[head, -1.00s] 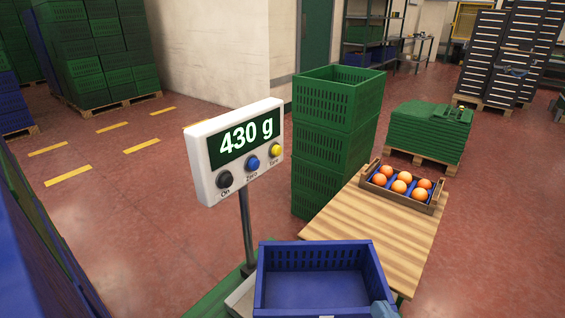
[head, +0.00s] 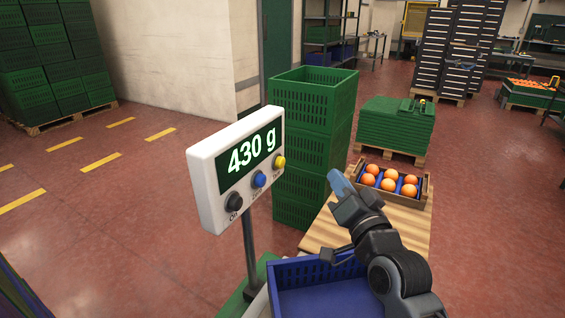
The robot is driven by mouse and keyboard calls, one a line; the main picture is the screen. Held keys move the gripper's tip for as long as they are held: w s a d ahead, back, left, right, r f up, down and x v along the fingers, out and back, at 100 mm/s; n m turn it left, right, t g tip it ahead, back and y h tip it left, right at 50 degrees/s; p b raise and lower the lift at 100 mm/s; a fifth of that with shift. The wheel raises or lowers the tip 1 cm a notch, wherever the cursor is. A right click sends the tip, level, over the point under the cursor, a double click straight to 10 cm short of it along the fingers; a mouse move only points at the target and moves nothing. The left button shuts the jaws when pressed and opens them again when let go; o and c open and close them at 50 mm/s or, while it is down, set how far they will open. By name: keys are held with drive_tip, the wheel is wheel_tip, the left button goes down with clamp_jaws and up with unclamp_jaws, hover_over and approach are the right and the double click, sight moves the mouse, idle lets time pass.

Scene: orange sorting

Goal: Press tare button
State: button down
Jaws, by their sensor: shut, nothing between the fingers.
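The white scale display (head: 236,167) stands on a post at the middle left and reads 430 g. The yellow tare button (head: 280,162) is at the right end of its button row. The blue zero button (head: 260,180) and the black on button (head: 234,202) are to its left. My gripper (head: 340,184), with blue fingertips, is shut and empty. It is to the right of the display in the picture, apart from the yellow button. The label under the yellow button is hard to read now.
A blue crate (head: 322,306) sits on the scale below my arm. A wooden table (head: 322,232) holds a crate of oranges (head: 426,195). Stacked green crates (head: 318,120) stand behind the display.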

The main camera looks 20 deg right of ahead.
sight(280, 162)
idle(0.3)
drive_tip(key=w+a+b, duration=0.1)
drive_tip(key=w+a, duration=0.5)
idle(0.6)
drive_tip(key=shift+w+a, duration=0.1)
drive_tip(key=shift+w+a+f+b, duration=0.1)
drive_tip(key=shift+w+a+b, duration=0.05)
drive_tip(key=shift+b, duration=0.3)
idle(1.5)
drive_tip(key=shift+w+a, duration=0.15)
